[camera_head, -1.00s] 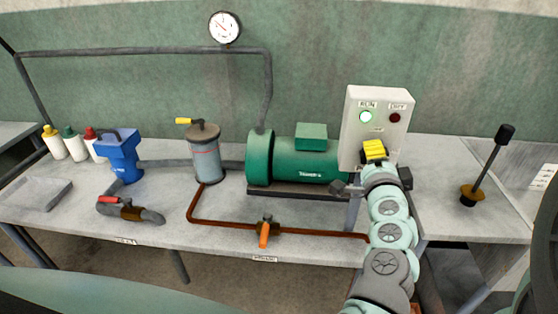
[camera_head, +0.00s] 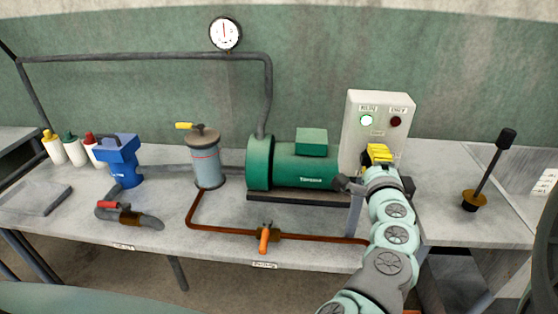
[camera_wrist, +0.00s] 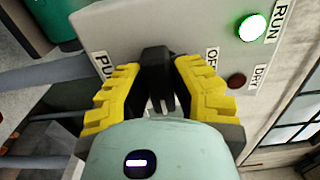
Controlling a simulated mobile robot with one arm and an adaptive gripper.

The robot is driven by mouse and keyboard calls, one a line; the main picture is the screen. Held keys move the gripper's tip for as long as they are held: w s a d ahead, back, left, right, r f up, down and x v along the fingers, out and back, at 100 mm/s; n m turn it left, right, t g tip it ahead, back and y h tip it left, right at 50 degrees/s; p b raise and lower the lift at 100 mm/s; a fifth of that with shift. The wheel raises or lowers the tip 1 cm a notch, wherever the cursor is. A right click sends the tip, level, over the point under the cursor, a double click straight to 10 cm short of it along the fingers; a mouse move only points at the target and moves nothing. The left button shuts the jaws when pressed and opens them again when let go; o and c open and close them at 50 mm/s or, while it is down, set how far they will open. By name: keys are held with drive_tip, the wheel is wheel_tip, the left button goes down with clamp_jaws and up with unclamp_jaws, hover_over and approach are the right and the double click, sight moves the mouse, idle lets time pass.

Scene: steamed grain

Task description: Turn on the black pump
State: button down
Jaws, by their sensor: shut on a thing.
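A white control box (camera_head: 359,124) stands at the right of the bench, with a lit green RUN lamp (camera_head: 366,120) and a dark red DRY lamp (camera_head: 396,121). My gripper (camera_head: 378,152) is at its lower front. In the wrist view, my yellow-padded fingers (camera_wrist: 158,80) are closed around a black switch handle (camera_wrist: 156,60) between a partly hidden "PU…" label and an OFF label. The pump (camera_head: 300,165) beside the box is green; I see no clearly black pump.
A pressure gauge (camera_head: 225,34) sits on the grey pipe (camera_head: 150,56). A grey canister (camera_head: 205,160), a blue unit (camera_head: 118,160) and an orange-handled valve (camera_head: 264,237) are to the left. A black lever (camera_head: 488,172) stands at right.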

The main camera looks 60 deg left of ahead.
drive_tip(key=c, duration=0.8)
unclamp_jaws()
drive_tip(key=v, duration=0.7)
drive_tip(key=shift+s+d, duration=0.15)
drive_tip(key=shift+s, duration=0.05)
